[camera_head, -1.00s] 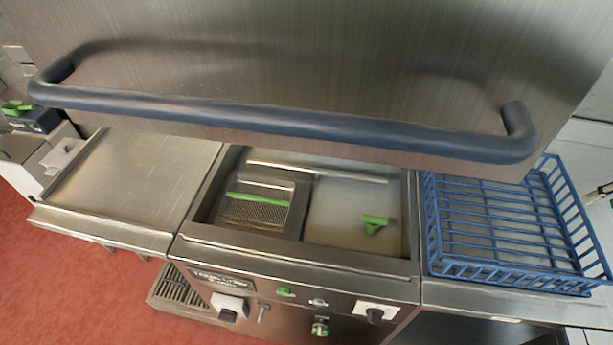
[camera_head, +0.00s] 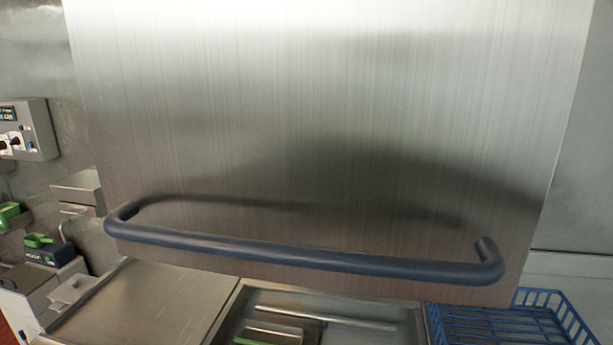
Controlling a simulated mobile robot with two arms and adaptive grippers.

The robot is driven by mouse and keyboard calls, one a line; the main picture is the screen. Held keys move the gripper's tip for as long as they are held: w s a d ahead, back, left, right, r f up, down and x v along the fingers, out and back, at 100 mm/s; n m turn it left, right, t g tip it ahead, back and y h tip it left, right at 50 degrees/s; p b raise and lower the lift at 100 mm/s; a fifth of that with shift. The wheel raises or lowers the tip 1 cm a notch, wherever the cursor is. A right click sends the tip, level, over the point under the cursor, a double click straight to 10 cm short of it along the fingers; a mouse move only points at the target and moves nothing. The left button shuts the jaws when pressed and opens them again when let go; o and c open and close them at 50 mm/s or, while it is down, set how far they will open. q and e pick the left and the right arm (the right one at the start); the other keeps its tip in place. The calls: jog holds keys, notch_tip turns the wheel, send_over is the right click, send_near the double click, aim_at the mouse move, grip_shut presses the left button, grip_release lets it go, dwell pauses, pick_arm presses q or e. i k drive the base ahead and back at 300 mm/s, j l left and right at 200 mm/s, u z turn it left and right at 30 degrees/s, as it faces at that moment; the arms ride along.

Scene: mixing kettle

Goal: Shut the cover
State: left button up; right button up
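The cover (camera_head: 320,120) is a large brushed-steel panel that stands raised and fills most of the head view. Its dark blue-grey bar handle (camera_head: 300,257) runs across its lower part, bent in at both ends. Below it, the kettle's open basin (camera_head: 350,312) shows only in part, with part of a basket and a green piece at the bottom edge. Neither of my grippers is in view.
A blue wire rack (camera_head: 490,325) stands to the right of the basin. A bare steel counter (camera_head: 150,305) lies to the left. Grey equipment with green parts (camera_head: 38,241) and a wall control box (camera_head: 28,130) are at the far left.

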aim_at(404, 149)
jog(key=k+j, duration=0.2)
jog(key=k, duration=0.4)
jog(key=k+j, duration=0.15)
jog(key=k, duration=0.4)
